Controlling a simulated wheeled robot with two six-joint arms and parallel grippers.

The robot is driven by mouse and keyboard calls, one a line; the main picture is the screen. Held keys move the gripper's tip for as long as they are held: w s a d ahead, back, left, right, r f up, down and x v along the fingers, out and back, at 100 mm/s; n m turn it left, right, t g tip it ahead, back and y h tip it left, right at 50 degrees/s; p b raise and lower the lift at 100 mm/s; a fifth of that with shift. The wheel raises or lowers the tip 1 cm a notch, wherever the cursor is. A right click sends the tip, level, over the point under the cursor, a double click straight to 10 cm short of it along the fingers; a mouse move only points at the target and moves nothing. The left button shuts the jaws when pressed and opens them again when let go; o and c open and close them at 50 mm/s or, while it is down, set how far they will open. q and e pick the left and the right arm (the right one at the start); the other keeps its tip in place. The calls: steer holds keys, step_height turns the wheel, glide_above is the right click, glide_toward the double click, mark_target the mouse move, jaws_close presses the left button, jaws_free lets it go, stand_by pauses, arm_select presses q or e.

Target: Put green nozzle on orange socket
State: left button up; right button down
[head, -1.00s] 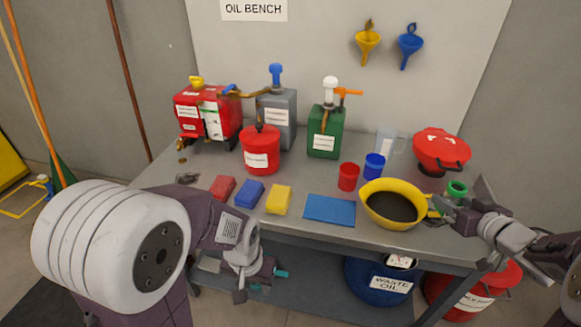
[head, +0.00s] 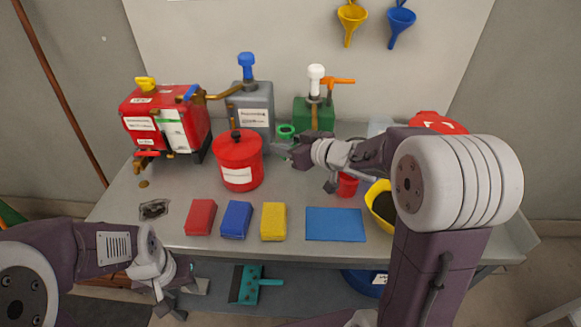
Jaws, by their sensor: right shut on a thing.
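The green nozzle (head: 286,131), a small green ring-shaped piece, is at the tips of my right gripper (head: 290,143). The gripper is shut on it and holds it above the bench, between the red round can and the green can. The only orange part I see is a bar (head: 340,81) sticking out to the right from the white-topped pump on the green can (head: 314,112); I cannot make out a socket opening. The green nozzle is left of and below it, apart from it. My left gripper (head: 172,306) hangs low at the front left, away from both; its fingers are unclear.
The red round can (head: 238,165), grey can (head: 251,112) and red box-shaped can (head: 165,115) stand left of the nozzle. Red, blue and yellow (head: 273,221) blocks and a blue mat (head: 335,225) lie along the front. My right arm partly hides the yellow bowl (head: 381,205).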

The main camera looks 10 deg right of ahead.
steer(key=b, duration=0.3)
glide_above(288, 181)
step_height(288, 181, down, 6)
steer(key=shift+f, duration=0.1)
steer(key=shift+w+f, duration=0.15)
steer(key=shift+w, duration=0.05)
steer(key=shift+s+f+b, duration=0.2)
steer(key=shift+f+b, duration=0.05)
steer(key=shift+b, duration=0.2)
step_height(288, 181, down, 3)
steer(key=shift+b, duration=0.95)
steer(key=shift+w, duration=0.1)
steer(key=c, duration=0.8)
jaws_free()
steer(key=shift+f, duration=0.15)
